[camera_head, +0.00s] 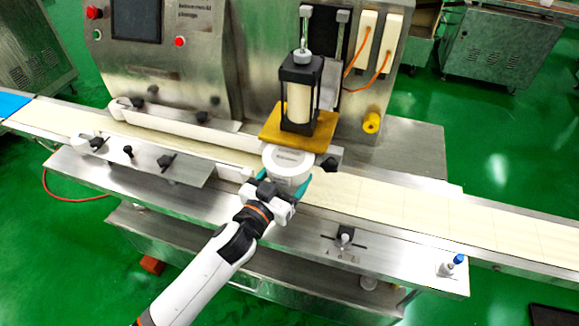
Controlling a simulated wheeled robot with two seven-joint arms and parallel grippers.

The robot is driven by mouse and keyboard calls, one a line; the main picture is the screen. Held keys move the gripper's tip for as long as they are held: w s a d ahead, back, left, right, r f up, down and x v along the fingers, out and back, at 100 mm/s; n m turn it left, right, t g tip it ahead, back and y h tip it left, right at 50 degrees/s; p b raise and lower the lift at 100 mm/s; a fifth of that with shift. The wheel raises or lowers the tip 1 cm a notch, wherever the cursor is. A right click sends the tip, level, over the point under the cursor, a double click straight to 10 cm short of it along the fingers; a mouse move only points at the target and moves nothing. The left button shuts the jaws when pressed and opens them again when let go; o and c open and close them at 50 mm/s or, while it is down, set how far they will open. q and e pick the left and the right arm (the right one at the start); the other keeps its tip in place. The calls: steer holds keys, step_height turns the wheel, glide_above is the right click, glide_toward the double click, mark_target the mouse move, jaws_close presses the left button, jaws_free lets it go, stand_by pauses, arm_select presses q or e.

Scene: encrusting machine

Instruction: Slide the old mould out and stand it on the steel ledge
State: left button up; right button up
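The old mould, a white round block (289,158) with printing on top, sits at the front edge of the gold plate (270,134) under the press unit. My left gripper (283,183) reaches in from the lower left. Its teal fingertips are on either side of the mould's near part. I cannot tell whether they press on it or stand slightly apart. The underside of the mould and part of its front are hidden by the gripper. The steel ledge (385,246) runs along the front of the machine, on the near side of the belt. My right gripper is not in view.
The pale belt (430,208) runs across the machine behind the ledge. The black-framed press cylinder (299,98) rises above the plate.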

mark_target(285, 187)
arm_select(q)
steer(key=shift+s+d+p+v, duration=0.1)
steer(key=shift+d+p+v, duration=0.1)
steer(key=shift+v, duration=0.85)
steer(key=shift+s+d+p+v, duration=0.1)
steer(key=shift+d+p+v, duration=0.1)
steer(key=shift+v, duration=0.85)
steer(key=shift+s+d+p+v, duration=0.1)
steer(key=shift+s+d+v, duration=0.1)
steer(key=shift+v, duration=0.85)
steer(key=shift+w, duration=0.1)
